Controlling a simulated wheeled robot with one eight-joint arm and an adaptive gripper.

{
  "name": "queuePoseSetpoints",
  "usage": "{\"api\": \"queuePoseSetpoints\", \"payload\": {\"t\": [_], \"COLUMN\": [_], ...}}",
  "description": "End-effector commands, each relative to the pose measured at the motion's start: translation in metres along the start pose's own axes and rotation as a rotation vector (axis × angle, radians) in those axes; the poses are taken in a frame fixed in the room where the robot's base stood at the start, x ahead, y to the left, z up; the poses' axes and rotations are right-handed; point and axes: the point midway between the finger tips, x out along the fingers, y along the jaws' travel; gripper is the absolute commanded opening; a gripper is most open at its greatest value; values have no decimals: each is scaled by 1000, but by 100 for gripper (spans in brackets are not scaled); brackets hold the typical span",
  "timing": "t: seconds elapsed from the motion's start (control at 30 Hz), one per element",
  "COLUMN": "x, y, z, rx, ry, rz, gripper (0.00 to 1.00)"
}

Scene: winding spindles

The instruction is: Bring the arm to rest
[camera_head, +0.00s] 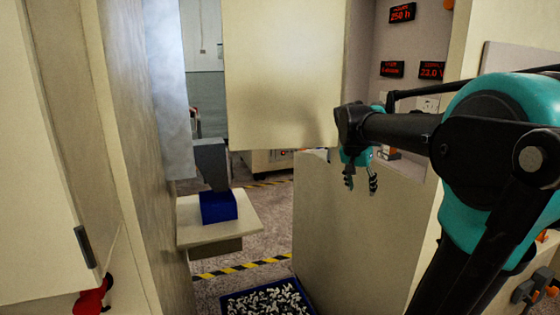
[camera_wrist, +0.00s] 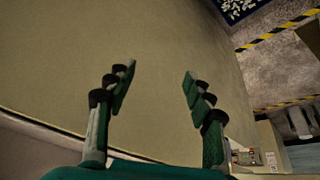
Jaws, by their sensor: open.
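My gripper (camera_head: 361,180) hangs at the end of my teal and black arm, right of centre in the head view, with its fingers pointing down. It is in front of a beige panel (camera_head: 345,240). In the wrist view my gripper (camera_wrist: 158,88) has its two green fingers spread apart with nothing between them. The same beige panel (camera_wrist: 70,55) fills most of that view behind the fingers. I cannot tell how far the fingers are from it.
A blue tray of small pale pieces (camera_head: 266,302) lies low at the front. A small table (camera_head: 245,222) bears a blue block (camera_head: 218,206). Beige cabinet panels stand left and right. A large pale panel (camera_head: 280,80) hangs at top centre. Striped tape (camera_head: 240,267) marks the floor.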

Motion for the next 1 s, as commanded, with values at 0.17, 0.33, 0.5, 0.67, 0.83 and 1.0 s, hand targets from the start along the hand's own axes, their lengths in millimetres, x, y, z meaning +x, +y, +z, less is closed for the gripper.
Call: {"api": "queuePoseSetpoints", "payload": {"t": [0.17,0.33,0.5,0.67,0.83,1.0], "x": [70,121,150,160,161,160], "y": [12,31,50,58,59,59], "z": [92,182,250,278,282,281], "rx": [-212,-406,-546,-606,-616,-614], "ry": [-29,-31,-16,-7,-5,-5], "rz": [-105,-206,-281,-312,-317,-316], "gripper": [53,53,53,53,53,53]}}
